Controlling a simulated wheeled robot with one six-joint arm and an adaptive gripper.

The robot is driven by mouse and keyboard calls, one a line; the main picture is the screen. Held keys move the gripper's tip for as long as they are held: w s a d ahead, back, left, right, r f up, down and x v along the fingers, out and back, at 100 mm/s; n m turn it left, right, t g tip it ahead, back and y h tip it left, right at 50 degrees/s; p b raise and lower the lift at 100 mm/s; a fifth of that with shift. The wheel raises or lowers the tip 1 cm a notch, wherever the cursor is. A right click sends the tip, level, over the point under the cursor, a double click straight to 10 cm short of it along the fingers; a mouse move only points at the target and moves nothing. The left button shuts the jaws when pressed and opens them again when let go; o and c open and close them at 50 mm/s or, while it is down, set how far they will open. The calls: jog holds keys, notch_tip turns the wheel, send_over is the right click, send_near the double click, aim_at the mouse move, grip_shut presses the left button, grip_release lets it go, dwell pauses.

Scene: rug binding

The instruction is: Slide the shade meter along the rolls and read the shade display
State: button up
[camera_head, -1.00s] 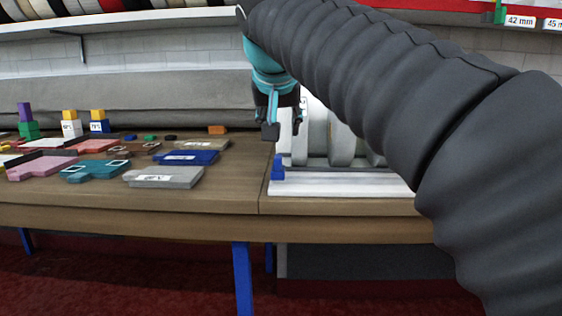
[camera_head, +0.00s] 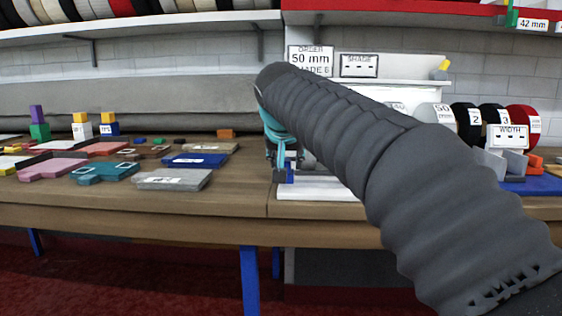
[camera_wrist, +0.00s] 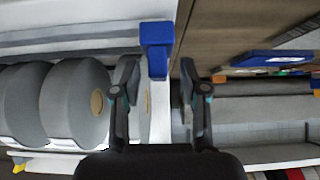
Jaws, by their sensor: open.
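A blue block, which looks like the shade meter (camera_head: 289,175), stands at the left end of a white rail (camera_head: 315,191). It also shows in the wrist view (camera_wrist: 156,38), with its narrow lower part between or just beyond my fingertips. My gripper (camera_wrist: 158,80) is open, one finger on each side of it; I cannot tell whether either touches. In the head view my gripper (camera_head: 283,163) is low at the rail's left end, partly behind my arm. Grey rolls (camera_wrist: 75,100) stand beside the rail. The shade display (camera_head: 359,66) shows only dashes.
An order sign (camera_head: 310,60) reads 50 mm, shade 6. Numbered rolls (camera_head: 467,122) and a width display (camera_head: 508,137) with dashes are at the right. Sample pieces, including a grey slab (camera_head: 172,180), lie left of the rail. My arm hides much of the rail.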

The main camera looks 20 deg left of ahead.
jog(key=shift+w+f, duration=0.3)
jog(key=shift+c, duration=0.3)
